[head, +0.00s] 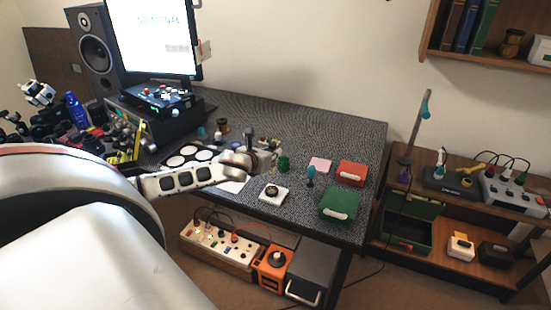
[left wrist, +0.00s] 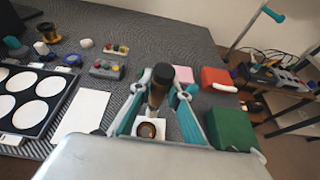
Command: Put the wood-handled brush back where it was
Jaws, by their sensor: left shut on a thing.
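My left gripper (head: 262,160) reaches over the work mat from the left. In the left wrist view (left wrist: 160,98) its teal-padded fingers are closed around a brown, dark-topped cylinder, which looks like the wood-handled brush (left wrist: 157,88). Its lower end is hidden, and I cannot make the brush out clearly in the head view. A white square holder (head: 274,194) with a round lens part lies near the gripper; in the left wrist view it shows below the fingers. My right gripper is not in view.
A tray with white discs (left wrist: 36,98) and a white sheet (left wrist: 82,112) lie left. The back right of the mat is clear.

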